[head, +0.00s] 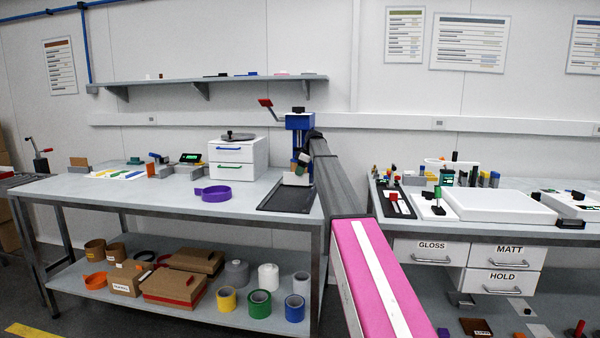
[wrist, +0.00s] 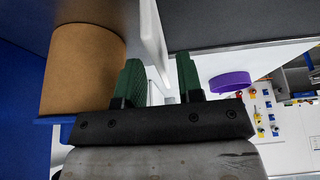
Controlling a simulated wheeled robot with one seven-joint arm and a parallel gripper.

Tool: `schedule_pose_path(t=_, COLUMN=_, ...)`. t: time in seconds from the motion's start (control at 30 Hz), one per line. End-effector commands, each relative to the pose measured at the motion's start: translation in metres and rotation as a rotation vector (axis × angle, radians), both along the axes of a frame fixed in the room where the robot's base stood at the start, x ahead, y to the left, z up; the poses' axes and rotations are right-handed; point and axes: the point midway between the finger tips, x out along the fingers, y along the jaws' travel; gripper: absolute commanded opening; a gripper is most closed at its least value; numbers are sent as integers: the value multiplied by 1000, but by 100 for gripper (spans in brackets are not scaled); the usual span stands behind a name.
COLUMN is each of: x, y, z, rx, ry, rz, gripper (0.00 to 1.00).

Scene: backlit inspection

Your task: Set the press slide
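The blue press (head: 299,122) stands at the right end of the left bench, with a red-ended lever (head: 266,103) sticking out at its upper left. My gripper (head: 303,160) is in front of the press and hides part of it; its green fingers show there. In the wrist view my gripper (wrist: 159,72) has its two green fingers apart, with no object clearly held between them. A brown cylinder (wrist: 83,68) is close beside the left finger, against blue surfaces (wrist: 22,95) that look like the press. I cannot make out which part is the slide.
A dark tray (head: 290,197) lies at the press's foot. A white drawer unit (head: 238,160) stands to its left, with a purple ring (head: 214,193) in front, also in the wrist view (wrist: 230,82). Tape rolls and boxes fill the lower shelf (head: 200,313). The right bench is crowded.

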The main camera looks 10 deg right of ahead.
Motion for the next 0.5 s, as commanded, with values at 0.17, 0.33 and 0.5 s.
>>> schedule_pose_path(t=0.17, x=0, y=1, z=-1, rx=0, ry=-1, rz=0, gripper=34)
schedule_pose_path(t=0.33, x=0, y=1, z=-1, rx=0, ry=0, rz=0, gripper=2)
schedule_pose_path(t=0.5, x=0, y=0, z=-1, rx=0, ry=0, rz=0, gripper=0)
